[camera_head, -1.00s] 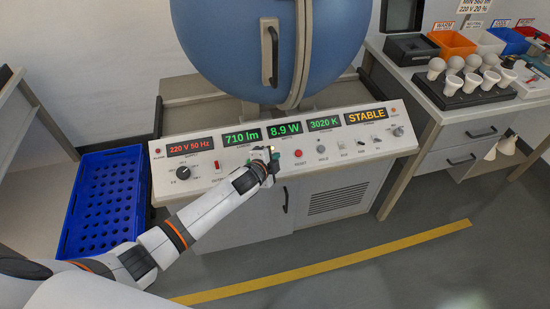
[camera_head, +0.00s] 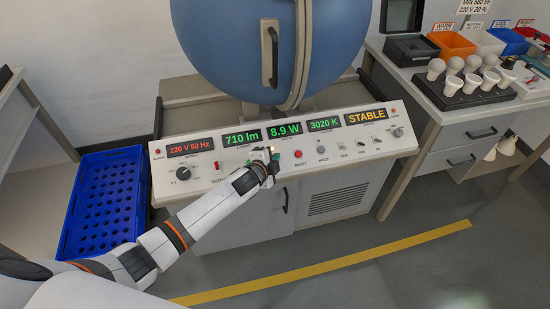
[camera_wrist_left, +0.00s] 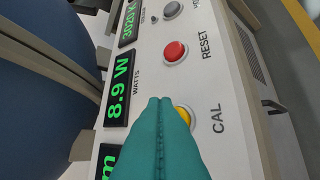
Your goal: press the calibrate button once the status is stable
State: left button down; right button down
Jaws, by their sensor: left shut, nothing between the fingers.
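The control panel (camera_head: 335,152) lies in front of the blue sphere. Its status display (camera_head: 366,116) reads STABLE in amber. In the left wrist view, the yellow button (camera_wrist_left: 185,115) labelled CAL is partly hidden behind my left gripper (camera_wrist_left: 160,102). The gripper's teal fingers are shut and empty, with their tips over or beside the button; I cannot tell whether they touch it. In the head view, my left gripper (camera_head: 271,153) is at the panel's middle and hides the button. My right gripper is not in view.
The red RESET button (camera_wrist_left: 175,51) is beside the CAL button; it also shows in the head view (camera_head: 298,154). A grey HOLD button (camera_head: 321,149) is further right. A blue crate (camera_head: 102,204) stands left, and a bench with bulbs (camera_head: 462,77) right.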

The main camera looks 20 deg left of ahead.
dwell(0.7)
pick_arm(q)
jog(key=shift+w+a+f, duration=0.1)
jog(key=shift+w+f, duration=0.05)
jog(key=shift+f, duration=0.25)
jog(key=shift+w+a+f+b, duration=0.15)
jog(key=shift+f+b, duration=0.2)
jog(key=shift+b, duration=0.2)
dwell(0.4)
jog(key=shift+s+d+r+p, duration=0.25)
jog(key=shift+s+r+p, duration=0.1)
jog(key=shift+r+p, duration=0.5)
jog(key=r+p, duration=0.1)
jog(key=s+r+p, duration=0.1)
jog(key=r+p, duration=0.1)
jog(key=s+d+r+p, duration=0.1)
jog(key=p, duration=0.1)
jog(key=shift+d+r, duration=0.1)
jog(key=shift+r, duration=0.05)
dwell(0.5)
